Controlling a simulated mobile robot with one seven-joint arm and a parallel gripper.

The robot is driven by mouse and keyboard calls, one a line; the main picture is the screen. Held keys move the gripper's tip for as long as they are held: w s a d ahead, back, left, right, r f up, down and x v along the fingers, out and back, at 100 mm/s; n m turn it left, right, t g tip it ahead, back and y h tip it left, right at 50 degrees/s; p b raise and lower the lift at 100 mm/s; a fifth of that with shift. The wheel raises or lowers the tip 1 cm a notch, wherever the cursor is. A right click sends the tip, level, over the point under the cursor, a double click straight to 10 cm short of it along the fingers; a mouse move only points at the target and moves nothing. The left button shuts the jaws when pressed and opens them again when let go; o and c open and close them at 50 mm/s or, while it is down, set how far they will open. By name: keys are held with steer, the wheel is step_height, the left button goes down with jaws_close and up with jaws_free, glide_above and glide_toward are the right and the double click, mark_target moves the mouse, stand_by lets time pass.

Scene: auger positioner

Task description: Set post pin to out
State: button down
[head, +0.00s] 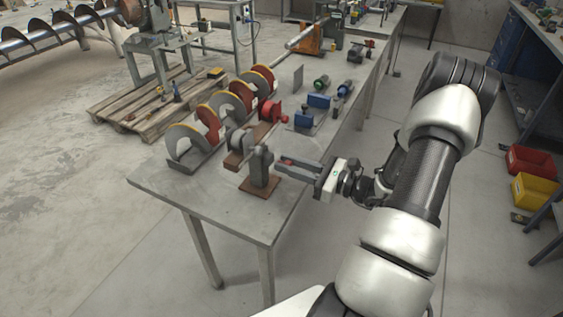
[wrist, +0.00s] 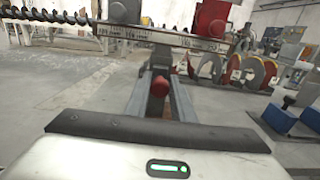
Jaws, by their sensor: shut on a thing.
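The grey post (head: 260,168) stands upright on a brown base plate (head: 258,187) near the front end of the workbench. The post pin's red knob (wrist: 159,86) shows between my fingers in the wrist view, in front of the post (wrist: 161,58). My gripper (head: 281,164) reaches the post from the right, with its fingers roughly level. It also shows in the wrist view (wrist: 160,78), shut on the post pin. The pin's shaft is hidden, so how far it sits in the post cannot be told. A graduated bar (wrist: 160,36) crosses above the fingertips.
A red clamp (head: 271,112) and blue blocks (head: 310,112) sit behind the post. The bench top (head: 205,192) is bare at the front left. Red and yellow bins (head: 531,160) are at the right.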

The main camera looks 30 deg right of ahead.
steer(key=c, duration=1.5)
jaws_free()
steer(key=shift+s+d, duration=0.15)
steer(key=shift+c, duration=0.2)
steer(key=v, duration=1.7)
steer(key=shift+s+p, duration=0.2)
steer(key=shift+p, duration=0.2)
steer(key=shift+d, duration=0.1)
